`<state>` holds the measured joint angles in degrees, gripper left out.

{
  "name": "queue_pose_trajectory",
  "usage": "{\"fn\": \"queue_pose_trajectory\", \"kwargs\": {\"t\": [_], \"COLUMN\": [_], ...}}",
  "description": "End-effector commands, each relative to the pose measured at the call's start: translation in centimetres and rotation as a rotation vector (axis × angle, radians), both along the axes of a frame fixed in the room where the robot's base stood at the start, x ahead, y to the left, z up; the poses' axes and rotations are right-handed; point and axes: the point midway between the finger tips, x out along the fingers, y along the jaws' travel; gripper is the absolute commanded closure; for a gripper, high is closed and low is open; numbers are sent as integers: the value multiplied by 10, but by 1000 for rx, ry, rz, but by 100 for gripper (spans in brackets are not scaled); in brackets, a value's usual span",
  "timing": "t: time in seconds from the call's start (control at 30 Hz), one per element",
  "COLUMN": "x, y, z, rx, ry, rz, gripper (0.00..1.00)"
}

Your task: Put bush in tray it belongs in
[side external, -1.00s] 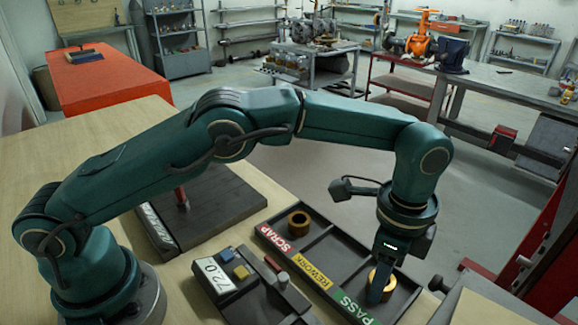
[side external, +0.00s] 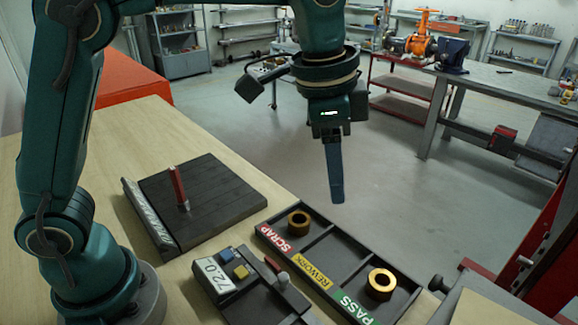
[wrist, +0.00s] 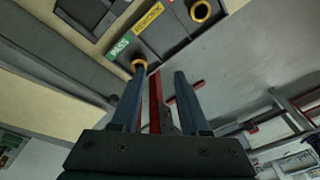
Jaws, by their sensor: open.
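A brass bush (side external: 380,284) lies in the PASS compartment of the dark three-part tray (side external: 333,288), at the tray's near right. A second brass bush (side external: 299,223) lies in the SCRAP compartment. The REWORK compartment between them is empty. My gripper (side external: 337,200) is raised well above and behind the tray in the side view, with nothing held. In the wrist view its two fingers (wrist: 158,75) stand apart with a gap between them. There the PASS bush (wrist: 139,66) shows partly behind the left finger, and the SCRAP bush (wrist: 200,11) is near the top edge.
A gauge unit (side external: 258,285) with a 72.0 display and yellow and blue buttons stands left of the tray.

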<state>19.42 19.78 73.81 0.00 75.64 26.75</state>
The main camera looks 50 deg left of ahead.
Motion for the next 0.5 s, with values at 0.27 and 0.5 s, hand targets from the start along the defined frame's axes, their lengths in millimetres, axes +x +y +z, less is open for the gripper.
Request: {"fn": "queue_pose_trajectory", "kwargs": {"t": [0.27,0.5], "x": [-55,-108], "y": [59,93], "z": [21,5], "rx": [-80,-152], "ry": [-113,-206], "rz": [327,590], "gripper": [55,55]}}
